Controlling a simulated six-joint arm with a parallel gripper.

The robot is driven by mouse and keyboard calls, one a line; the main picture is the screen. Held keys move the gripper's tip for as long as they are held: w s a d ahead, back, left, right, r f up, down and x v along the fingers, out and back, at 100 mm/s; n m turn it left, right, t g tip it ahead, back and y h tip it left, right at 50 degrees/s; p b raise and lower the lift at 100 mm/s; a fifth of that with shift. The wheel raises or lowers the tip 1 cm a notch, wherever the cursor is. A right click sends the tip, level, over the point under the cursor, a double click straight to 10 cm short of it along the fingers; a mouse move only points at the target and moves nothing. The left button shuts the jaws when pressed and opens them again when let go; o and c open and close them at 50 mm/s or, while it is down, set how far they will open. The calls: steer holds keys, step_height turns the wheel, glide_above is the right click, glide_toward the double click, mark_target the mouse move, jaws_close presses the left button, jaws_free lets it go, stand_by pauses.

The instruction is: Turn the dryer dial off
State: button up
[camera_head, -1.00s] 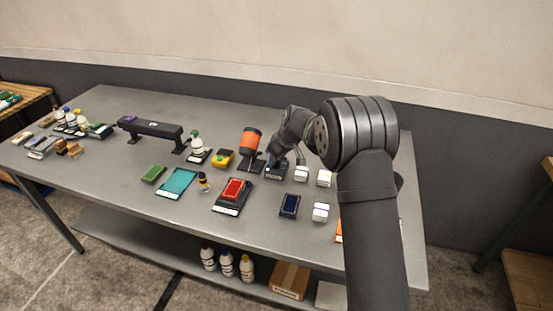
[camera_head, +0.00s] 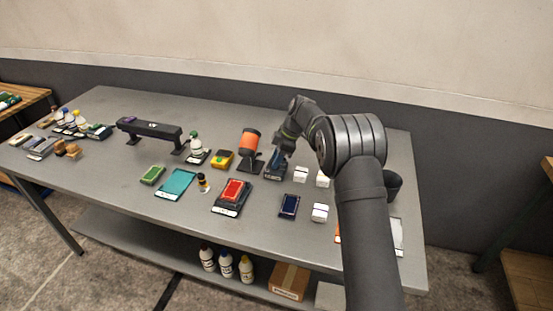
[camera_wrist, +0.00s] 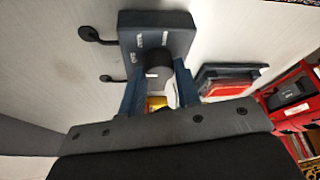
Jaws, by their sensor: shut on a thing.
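The dryer control is a dark blue box (camera_wrist: 178,22) with small pale labels and a black round dial (camera_wrist: 158,62) bearing a white mark. In the wrist view my gripper (camera_wrist: 158,88) has its two blue fingers on either side of the dial, shut on it. The labels are too small to read surely. In the head view the blue box (camera_head: 275,174) stands on the table, and my gripper (camera_head: 278,156) reaches down onto it, hiding the dial. An orange drum-shaped thing (camera_head: 250,141), perhaps the dryer, stands on a black stand just left.
White blocks (camera_head: 301,174) stand right of the box. The table's back edge is free.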

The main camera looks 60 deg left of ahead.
steer(key=shift+f+n, duration=0.1)
steer(key=shift+n, duration=0.3)
steer(key=o, duration=1)
steer(key=shift+w, duration=0.1)
steer(key=shift+c, duration=0.2)
steer(key=v, duration=1.7)
steer(key=shift+a+r, duration=0.2)
steer(key=shift+r, duration=0.1)
